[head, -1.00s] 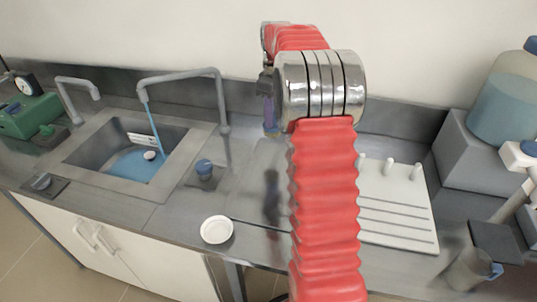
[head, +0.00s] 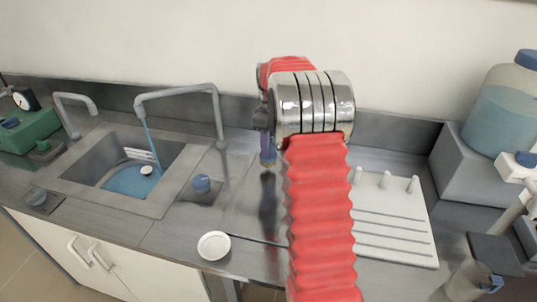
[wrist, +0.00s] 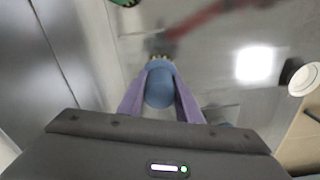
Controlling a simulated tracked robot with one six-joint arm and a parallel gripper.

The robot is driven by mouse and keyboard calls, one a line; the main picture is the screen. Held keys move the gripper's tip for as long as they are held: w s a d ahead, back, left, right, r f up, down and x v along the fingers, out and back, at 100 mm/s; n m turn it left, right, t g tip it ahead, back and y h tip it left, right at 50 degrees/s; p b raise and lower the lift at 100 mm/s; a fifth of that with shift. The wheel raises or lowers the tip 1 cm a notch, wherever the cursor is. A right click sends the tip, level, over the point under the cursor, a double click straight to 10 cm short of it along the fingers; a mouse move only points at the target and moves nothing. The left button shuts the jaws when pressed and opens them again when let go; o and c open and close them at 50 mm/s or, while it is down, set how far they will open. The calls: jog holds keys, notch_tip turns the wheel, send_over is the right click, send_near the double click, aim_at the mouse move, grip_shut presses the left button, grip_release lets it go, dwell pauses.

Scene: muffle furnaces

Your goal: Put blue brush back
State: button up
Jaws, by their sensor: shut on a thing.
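The blue brush (wrist: 158,88) is in the middle of the wrist view, its rounded blue end towards the camera and pale bristles at its far end. The purple fingers of my gripper (wrist: 161,72) are shut on it from both sides. In the head view my gripper (head: 267,143) hangs left of the red arm. The brush (head: 268,156) shows small under it, held upright above the grey worktop. The red arm and metal joint hide part of the worktop behind them.
A sink (head: 132,178) with a tap lies left. Worktop below the brush looks clear.

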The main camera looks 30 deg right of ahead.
jog(key=shift+f, duration=1.65)
jog(key=shift+f, duration=0.1)
jog(key=o, duration=1.2)
notch_tip(320, 180, up, 12)
jog(key=shift+f, duration=0.2)
jog(key=shift+s+r, duration=0.1)
jog(key=shift+r, duration=0.2)
